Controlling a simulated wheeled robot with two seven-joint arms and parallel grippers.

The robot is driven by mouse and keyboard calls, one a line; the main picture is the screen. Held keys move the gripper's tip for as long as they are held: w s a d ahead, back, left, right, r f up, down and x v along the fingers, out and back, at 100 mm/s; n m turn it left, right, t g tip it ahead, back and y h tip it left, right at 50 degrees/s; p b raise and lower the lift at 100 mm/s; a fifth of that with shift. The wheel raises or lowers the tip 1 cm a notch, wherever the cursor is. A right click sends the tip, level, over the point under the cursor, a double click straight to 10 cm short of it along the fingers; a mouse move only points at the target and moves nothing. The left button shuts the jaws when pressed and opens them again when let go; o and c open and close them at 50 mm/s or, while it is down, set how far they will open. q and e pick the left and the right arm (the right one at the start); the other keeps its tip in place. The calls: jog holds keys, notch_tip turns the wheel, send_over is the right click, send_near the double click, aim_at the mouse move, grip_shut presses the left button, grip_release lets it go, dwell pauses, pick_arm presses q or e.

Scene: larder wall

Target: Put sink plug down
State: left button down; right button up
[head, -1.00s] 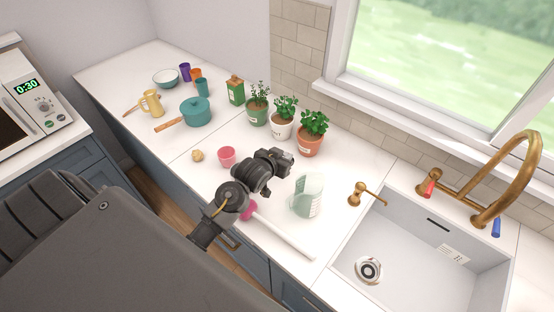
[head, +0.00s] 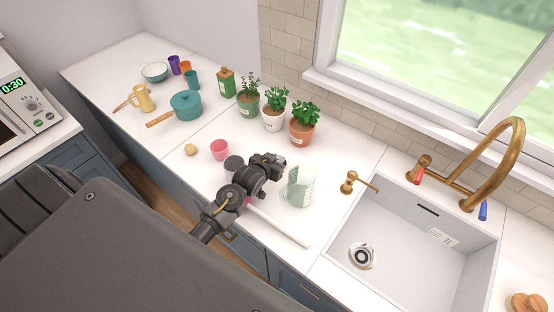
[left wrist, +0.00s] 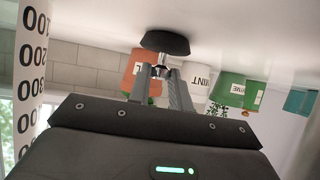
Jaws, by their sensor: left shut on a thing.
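The sink plug (left wrist: 165,43) shows in the left wrist view as a black disc with a short metal stem. My left gripper (left wrist: 162,75) is shut on the stem between its fingertips. The left wrist picture is upside down, so the disc faces down to the white counter (left wrist: 240,25). It is very close to the counter, and I cannot tell whether it touches. In the head view my left gripper (head: 272,162) is low over the counter beside the measuring jug, and I cannot make out the plug there. My right gripper is not in view.
A measuring jug (head: 298,187) stands right of my gripper. A white rod (head: 280,222) lies in front. Potted herbs (head: 304,125) stand behind. The sink (head: 400,235) is at right.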

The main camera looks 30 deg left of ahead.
pick_arm(q)
jog(key=c, duration=1.3)
grip_release()
jog(key=shift+f, duration=0.1)
jog(key=shift+r, duration=0.2)
jog(key=shift+s, duration=0.35)
jog(key=shift+b+v, duration=1.7)
jog(key=shift+v, duration=4)
jog(key=shift+w+d, duration=0.1)
